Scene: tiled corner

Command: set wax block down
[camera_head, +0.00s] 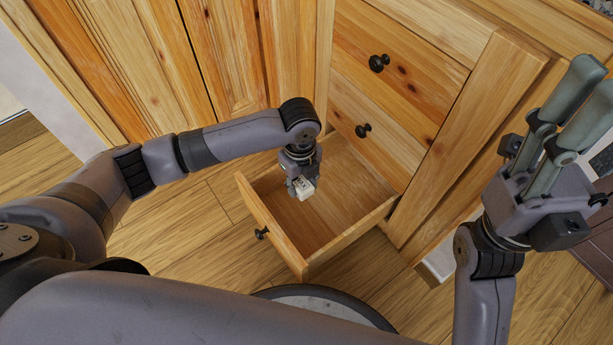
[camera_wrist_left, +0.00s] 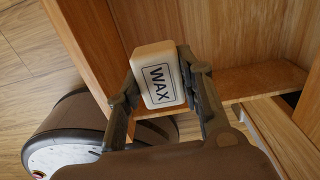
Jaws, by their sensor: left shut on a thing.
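The wax block (camera_head: 304,187) is a small white block; in the left wrist view its face (camera_wrist_left: 159,84) carries the word WAX. My left gripper (camera_head: 301,181) is shut on it, with a finger on each side (camera_wrist_left: 158,92). The gripper points down over the open bottom drawer (camera_head: 283,243) of the wooden cabinet. The drawer looks empty inside. I cannot tell how far the block is above the drawer floor.
Two closed drawers with black knobs (camera_head: 378,62) sit above the open one. Wooden cabinet doors (camera_head: 215,55) stand behind my left arm. The drawer front with its knob (camera_head: 262,233) juts out over the wood floor (camera_head: 155,237).

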